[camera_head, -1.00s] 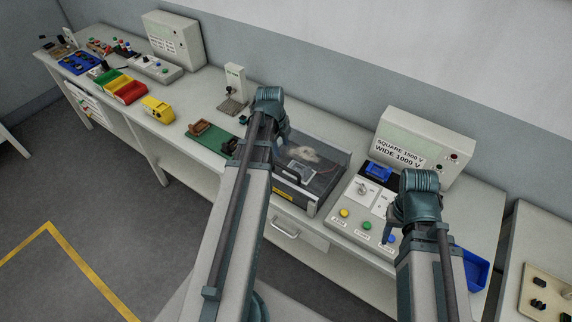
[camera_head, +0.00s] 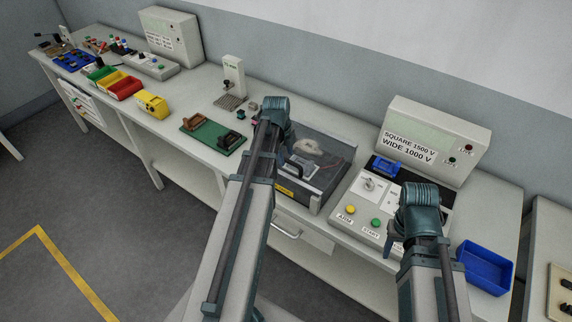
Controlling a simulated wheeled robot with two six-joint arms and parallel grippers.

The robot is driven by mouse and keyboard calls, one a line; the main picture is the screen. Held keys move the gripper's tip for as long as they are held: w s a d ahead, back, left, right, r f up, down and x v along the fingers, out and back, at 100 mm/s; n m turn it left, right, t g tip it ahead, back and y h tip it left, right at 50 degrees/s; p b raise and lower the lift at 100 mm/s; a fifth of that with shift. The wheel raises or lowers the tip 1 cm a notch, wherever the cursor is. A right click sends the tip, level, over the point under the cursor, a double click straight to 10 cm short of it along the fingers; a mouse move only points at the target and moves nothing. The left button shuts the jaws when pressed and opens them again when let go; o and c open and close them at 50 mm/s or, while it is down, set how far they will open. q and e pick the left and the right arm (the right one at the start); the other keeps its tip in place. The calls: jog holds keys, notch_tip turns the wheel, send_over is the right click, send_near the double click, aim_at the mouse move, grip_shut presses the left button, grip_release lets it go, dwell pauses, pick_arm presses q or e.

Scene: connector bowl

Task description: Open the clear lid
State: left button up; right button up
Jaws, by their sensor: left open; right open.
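The clear lid (camera_head: 325,147) covers a dark-framed box on the bench, right of my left arm. The lid looks closed, and a pale object and a handle-like part show through or on it. A yellow label (camera_head: 285,191) is on the box's front. My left gripper (camera_head: 284,157) is at the box's left side, largely hidden behind its own wrist; whether it touches the lid cannot be told. My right gripper (camera_head: 391,243) is over the front of the control panel (camera_head: 350,213), right of the box, partly hidden by its arm.
A tester box (camera_head: 432,140) marked "SQUARE 1500 V WIDE 1000 V" stands behind the panel. A blue bin (camera_head: 485,267) is at the right. A green board (camera_head: 213,135), a yellow holder (camera_head: 152,104) and coloured bins (camera_head: 117,85) lie left. A drawer handle (camera_head: 286,230) is below the box.

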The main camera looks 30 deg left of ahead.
pick_arm(q)
jog(key=shift+w+f+b, duration=0.15)
jog(key=shift+f+b, duration=0.2)
jog(key=shift+f, duration=0.4)
jog(key=shift+r, duration=0.1)
grip_shut()
dwell(0.8)
